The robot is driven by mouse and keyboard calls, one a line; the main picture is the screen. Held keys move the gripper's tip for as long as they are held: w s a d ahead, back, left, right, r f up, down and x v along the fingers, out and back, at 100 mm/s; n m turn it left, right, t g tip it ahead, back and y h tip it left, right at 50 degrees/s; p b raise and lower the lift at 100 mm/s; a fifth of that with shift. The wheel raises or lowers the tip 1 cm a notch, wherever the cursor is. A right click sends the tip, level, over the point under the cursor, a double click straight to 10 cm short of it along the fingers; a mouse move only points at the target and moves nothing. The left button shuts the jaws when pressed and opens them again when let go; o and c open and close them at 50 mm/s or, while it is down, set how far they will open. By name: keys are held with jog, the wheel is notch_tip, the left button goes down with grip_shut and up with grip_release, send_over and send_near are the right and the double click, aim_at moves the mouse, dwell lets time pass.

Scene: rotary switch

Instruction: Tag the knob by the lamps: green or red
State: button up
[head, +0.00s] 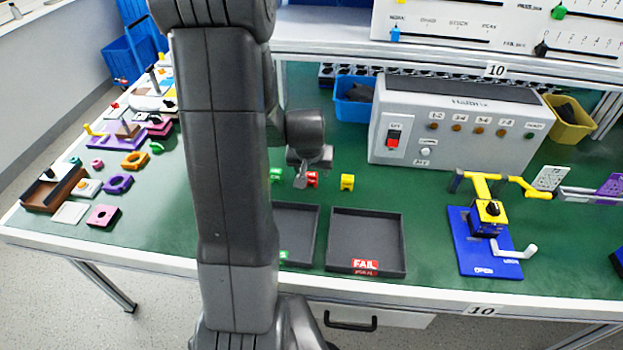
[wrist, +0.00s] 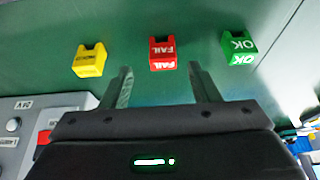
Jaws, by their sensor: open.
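A grey control box (head: 455,130) stands on the bench with a row of small lamps (head: 480,129), amber-brown ones and a green one at the right; I cannot tell which are lit. A pale round knob (head: 426,152) sits below them; its setting is too small to read. A green OK tag (wrist: 238,47), a red FAIL tag (wrist: 162,53) and a yellow tag (wrist: 90,60) stand in a row on the green bench. My gripper (wrist: 165,80) is open and empty, its fingers pointing towards the red tag, which appears between their tips. In the head view my gripper (head: 304,178) partly hides the red tag.
Two dark trays lie in front of the tags; the right tray (head: 367,212) has a red FAIL label. A red rocker switch (head: 393,137) is on the box's left. A blue fixture (head: 490,243) with a yellow clamp stands right. Loose parts crowd the left.

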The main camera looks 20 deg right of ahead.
aim_at(311, 175)
jog(key=shift+x, duration=2.55)
jog(key=shift+w+a, duration=0.15)
jog(key=c, duration=1)
